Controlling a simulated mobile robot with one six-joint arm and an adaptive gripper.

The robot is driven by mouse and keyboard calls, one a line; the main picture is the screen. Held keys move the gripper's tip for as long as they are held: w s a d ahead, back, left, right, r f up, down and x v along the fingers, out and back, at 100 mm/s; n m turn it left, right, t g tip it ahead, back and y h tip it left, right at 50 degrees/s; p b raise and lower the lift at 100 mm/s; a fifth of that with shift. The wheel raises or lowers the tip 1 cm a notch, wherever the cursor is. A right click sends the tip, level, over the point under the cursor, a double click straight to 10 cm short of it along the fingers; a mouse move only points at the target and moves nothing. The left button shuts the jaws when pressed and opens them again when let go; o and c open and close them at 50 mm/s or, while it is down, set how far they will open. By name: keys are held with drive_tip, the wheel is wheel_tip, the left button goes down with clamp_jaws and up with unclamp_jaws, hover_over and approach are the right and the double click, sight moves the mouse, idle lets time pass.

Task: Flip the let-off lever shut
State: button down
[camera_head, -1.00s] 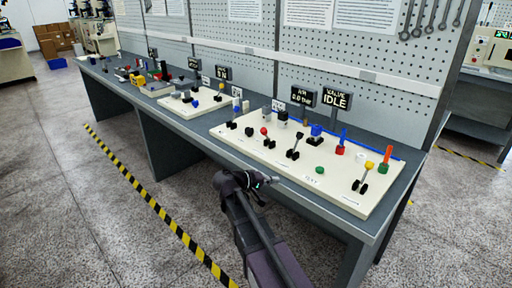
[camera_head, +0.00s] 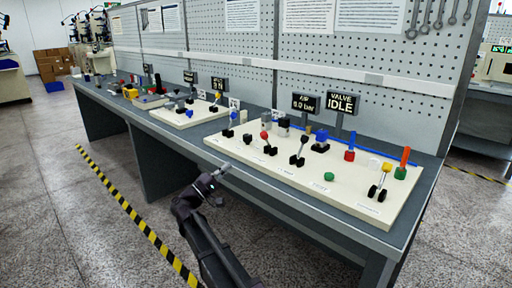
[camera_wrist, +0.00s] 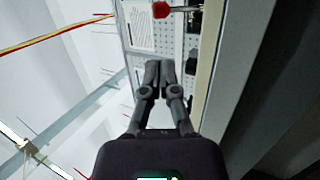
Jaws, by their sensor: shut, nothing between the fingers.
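My gripper (camera_head: 224,169) is shut and empty, in front of the bench edge, below the red-knobbed lever. In the wrist view my gripper (camera_wrist: 158,66) shows its fingers together, apart from a red knob (camera_wrist: 161,10) at the top.
Two displays (camera_head: 343,102) stand behind. A second panel (camera_head: 180,116) lies farther left. Floor in front is clear.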

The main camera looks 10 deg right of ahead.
drive_tip(key=shift+d+r, duration=0.1)
drive_tip(key=shift+r, duration=0.05)
drive_tip(key=p, duration=0.6)
approach(264, 135)
drive_tip(key=x, duration=0.3)
drive_tip(key=w+x, duration=0.1)
drive_tip(key=x, duration=0.1)
drive_tip(key=shift+w+d+f, duration=0.15)
drive_tip(key=shift+f, duration=0.1)
drive_tip(key=shift+w+d+r, duration=0.25)
drive_tip(key=shift+w+d, duration=0.05)
drive_tip(key=shift+d, duration=0.3)
